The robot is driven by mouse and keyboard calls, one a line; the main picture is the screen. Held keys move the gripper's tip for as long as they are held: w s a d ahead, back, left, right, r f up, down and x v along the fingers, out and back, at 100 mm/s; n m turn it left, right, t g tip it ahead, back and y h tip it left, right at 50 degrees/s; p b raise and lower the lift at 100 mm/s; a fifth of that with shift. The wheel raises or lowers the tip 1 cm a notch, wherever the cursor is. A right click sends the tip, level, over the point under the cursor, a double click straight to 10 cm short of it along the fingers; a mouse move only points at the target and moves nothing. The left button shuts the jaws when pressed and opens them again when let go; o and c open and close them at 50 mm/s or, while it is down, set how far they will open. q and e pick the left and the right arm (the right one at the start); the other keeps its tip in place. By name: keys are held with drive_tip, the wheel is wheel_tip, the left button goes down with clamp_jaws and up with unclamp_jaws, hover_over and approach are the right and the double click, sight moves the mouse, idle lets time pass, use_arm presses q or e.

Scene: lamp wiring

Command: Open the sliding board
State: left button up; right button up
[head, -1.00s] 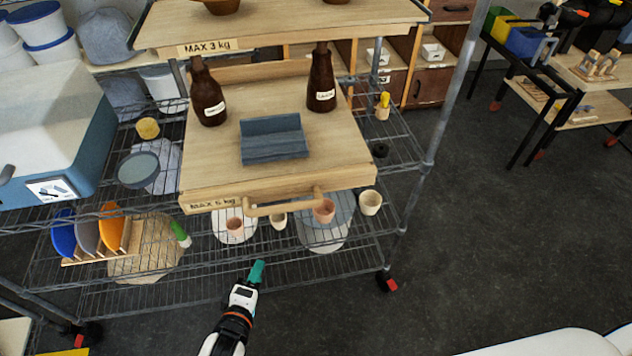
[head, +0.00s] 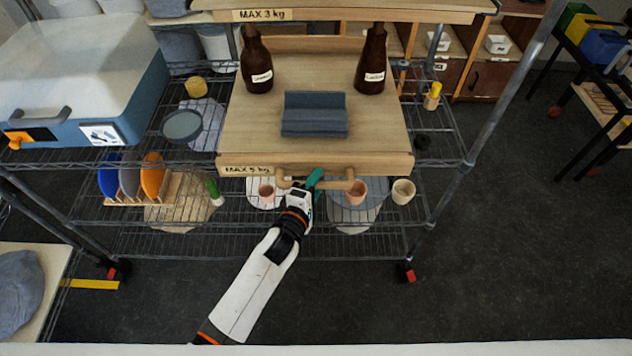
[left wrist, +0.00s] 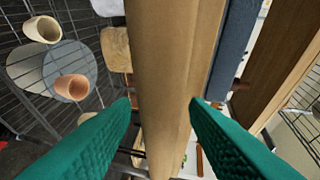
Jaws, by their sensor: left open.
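The sliding board (head: 255,125) is a light wooden board with a "MAX 5 kg" label on its front edge, below an upper wooden board. A wooden bar handle (head: 336,184) is on its front. My left gripper (head: 314,178) has green fingers and is at the handle, partly covering it. In the left wrist view my left gripper (left wrist: 160,103) is open, with the board's wooden front (left wrist: 162,60) running between and ahead of its fingers. I cannot tell whether the fingers touch the wood. My right gripper is not in view.
On the board stand two brown bottles (head: 256,65) (head: 370,62) and a blue-grey holder (head: 314,115). Pots (head: 403,191) and a plate rack (head: 140,190) are on the wire shelf below. A blue cooler box (head: 90,85) is at left.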

use_arm(q)
drive_tip(key=shift+w+d+f, duration=0.1)
drive_tip(key=shift+w+d, duration=0.05)
drive_tip(key=shift+w, duration=0.2)
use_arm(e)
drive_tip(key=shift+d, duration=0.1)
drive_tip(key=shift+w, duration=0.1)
use_arm(q)
clamp_jaws()
drive_tip(key=shift+s, duration=0.1)
